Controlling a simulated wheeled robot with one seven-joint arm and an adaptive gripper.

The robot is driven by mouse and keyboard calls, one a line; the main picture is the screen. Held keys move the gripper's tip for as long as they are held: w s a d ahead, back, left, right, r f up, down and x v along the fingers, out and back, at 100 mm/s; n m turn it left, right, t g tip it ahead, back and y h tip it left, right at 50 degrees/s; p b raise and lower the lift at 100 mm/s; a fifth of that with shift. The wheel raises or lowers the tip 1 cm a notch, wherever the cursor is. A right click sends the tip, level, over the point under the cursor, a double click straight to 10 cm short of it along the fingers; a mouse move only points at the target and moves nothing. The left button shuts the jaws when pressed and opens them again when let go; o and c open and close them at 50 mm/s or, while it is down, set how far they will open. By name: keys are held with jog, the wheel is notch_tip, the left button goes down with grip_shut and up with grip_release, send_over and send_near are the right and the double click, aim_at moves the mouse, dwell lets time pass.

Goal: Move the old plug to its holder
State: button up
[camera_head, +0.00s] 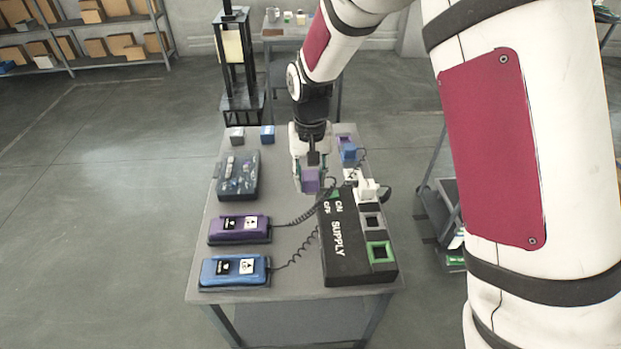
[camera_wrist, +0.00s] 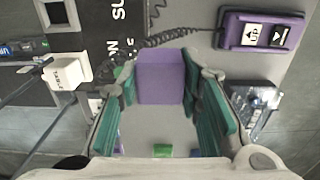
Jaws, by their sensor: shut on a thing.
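A purple plug (camera_head: 311,180) is between the fingers of my gripper (camera_head: 309,170), above the table near the far end of the supply box. In the wrist view the plug (camera_wrist: 161,77) sits between the teal finger pads of my gripper (camera_wrist: 160,95), which are shut on it. A dark coiled cord runs from the purple control box (camera_head: 239,229) toward the plug. A purple-rimmed holder (camera_head: 344,141) stands at the far right of the table, partly hidden by my arm.
The black supply box (camera_head: 340,245) has a white plug (camera_head: 367,191) at its far end, plus a grey socket (camera_head: 372,222) and a green-rimmed one (camera_head: 380,252).

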jog(key=shift+r, duration=0.75)
